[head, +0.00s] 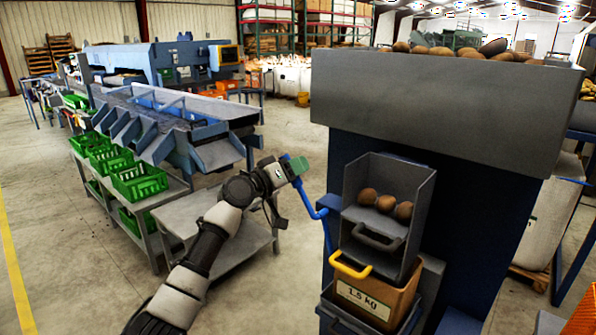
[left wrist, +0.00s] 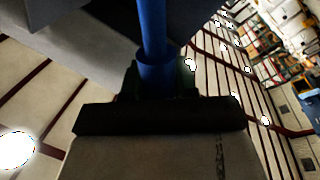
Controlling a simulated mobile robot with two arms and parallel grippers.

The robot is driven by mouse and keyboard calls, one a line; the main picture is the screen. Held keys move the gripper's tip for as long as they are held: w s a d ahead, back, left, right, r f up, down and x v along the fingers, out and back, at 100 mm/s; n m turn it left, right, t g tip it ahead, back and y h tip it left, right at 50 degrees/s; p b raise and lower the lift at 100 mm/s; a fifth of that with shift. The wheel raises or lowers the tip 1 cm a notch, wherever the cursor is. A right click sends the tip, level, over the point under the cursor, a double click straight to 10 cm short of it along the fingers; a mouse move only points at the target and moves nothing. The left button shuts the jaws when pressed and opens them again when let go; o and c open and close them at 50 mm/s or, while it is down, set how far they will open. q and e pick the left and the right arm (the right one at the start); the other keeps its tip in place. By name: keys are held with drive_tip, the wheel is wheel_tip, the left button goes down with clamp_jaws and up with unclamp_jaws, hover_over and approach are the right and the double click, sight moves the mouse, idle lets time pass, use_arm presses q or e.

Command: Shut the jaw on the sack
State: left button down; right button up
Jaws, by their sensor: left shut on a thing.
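A brown paper sack (head: 372,302) marked "1.5 kg" stands under a grey weighing hopper (head: 361,225) on the blue machine. A yellow looped bar (head: 350,267) crosses at the sack's mouth; I cannot tell how tightly it grips the paper. A bent blue lever (head: 308,201) comes out of the machine, left of the hopper. My left gripper (head: 295,166) is shut on the lever's upper end. In the left wrist view the blue lever (left wrist: 153,34) runs into my dark gripper (left wrist: 158,85), whose fingers are partly hidden. My right gripper is out of view.
Several potatoes lie in the hopper, and more fill the grey bin (head: 440,100) above. A grey side table (head: 213,218) stands left of the machine. The concrete floor at the front left is clear.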

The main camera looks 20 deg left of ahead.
use_arm(q)
drive_tip(key=shift+a, duration=0.2)
drive_tip(key=c, duration=1.1)
unclamp_jaws()
drive_tip(key=shift+w+f, duration=0.1)
drive_tip(key=shift+o, duration=1.1)
drive_tip(key=shift+w+a+f, duration=0.1)
drive_tip(key=shift+a+f, duration=0.05)
drive_tip(key=shift+a, duration=0.15)
drive_tip(key=shift+d, duration=0.15)
drive_tip(key=shift+s, duration=0.2)
